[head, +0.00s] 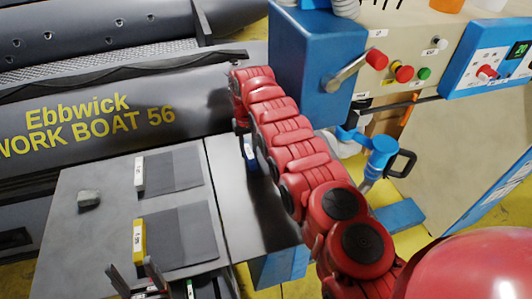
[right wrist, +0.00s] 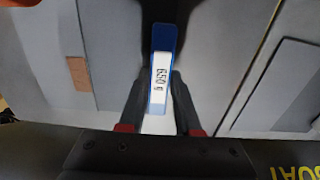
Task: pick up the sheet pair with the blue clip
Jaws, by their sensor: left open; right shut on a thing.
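The blue clip (right wrist: 166,36) shows in the right wrist view with a white label reading "650 g". My right gripper (right wrist: 160,112) is shut on it, one dark finger on each side. In the head view a small bit of the blue clip (head: 250,161) shows beside my red right arm, which hides most of that gripper. I cannot make out the edges of the clip's sheets against the dark surface. My left gripper (head: 136,278) is open and empty at the bottom of the head view, in front of the sheet pair with the yellow clip (head: 139,240).
A sheet pair with a white clip (head: 139,174) lies behind the yellow-clip pair on the grey table (head: 75,235). A grey stone-like block (head: 89,199) lies at the left. A dark boat (head: 90,115) is behind. A machine with buttons (head: 400,75) stands at the right.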

